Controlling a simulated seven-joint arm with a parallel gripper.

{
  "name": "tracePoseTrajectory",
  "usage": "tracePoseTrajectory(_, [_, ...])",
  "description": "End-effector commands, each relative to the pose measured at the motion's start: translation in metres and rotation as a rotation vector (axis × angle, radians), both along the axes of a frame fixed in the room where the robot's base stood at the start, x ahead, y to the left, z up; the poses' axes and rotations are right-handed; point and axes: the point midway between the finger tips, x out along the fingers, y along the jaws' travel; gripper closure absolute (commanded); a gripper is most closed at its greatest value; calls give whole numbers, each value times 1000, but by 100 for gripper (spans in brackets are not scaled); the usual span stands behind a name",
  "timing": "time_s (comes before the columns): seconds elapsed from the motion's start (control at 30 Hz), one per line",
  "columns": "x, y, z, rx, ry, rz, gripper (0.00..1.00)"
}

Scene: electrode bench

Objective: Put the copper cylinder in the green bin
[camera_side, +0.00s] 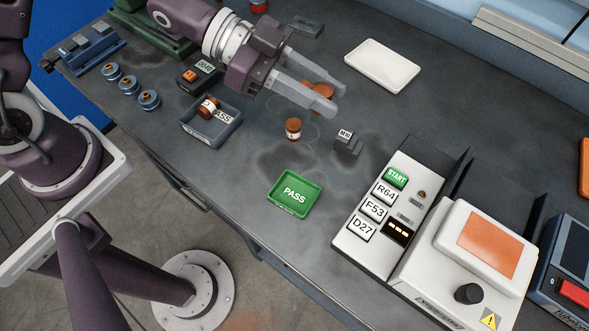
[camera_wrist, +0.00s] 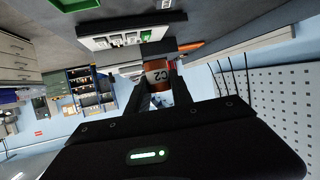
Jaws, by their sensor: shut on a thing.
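My gripper (camera_side: 325,100) is above the back middle of the bench, shut on a copper cylinder (camera_side: 322,91) between its fingers. In the wrist view, my gripper (camera_wrist: 160,90) holds this copper cylinder (camera_wrist: 158,76), whose pale band reads C2. The green bin (camera_side: 294,210), a shallow tray marked PASS, lies on the bench nearer the camera and looks empty. A green corner (camera_wrist: 75,5) shows at the top of the wrist view.
A grey tray (camera_side: 190,130) holds another copper cylinder (camera_side: 208,106). A small grey block (camera_side: 346,144) marked M10 and a control panel (camera_side: 345,238) stand right of the green bin. A white tray (camera_side: 382,65) lies behind. Bare bench surrounds the bin's left and back.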

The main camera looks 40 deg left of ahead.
Motion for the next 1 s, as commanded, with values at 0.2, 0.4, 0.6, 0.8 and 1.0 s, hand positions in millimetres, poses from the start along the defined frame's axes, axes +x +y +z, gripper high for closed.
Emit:
tracePoseTrajectory(0.2, [-76,2,-2,-2,-1,-371,100])
tracePoseTrajectory(0.4, [-95,7,-31,-2,10,-463,100])
tracePoseTrajectory(0.6, [-94,7,-68,-2,6,-460,100])
tracePoseTrajectory(0.8, [-93,7,-102,-1,1,-460,100])
tracePoseTrajectory(1.0, [-93,7,-104,0,-2,-459,100])
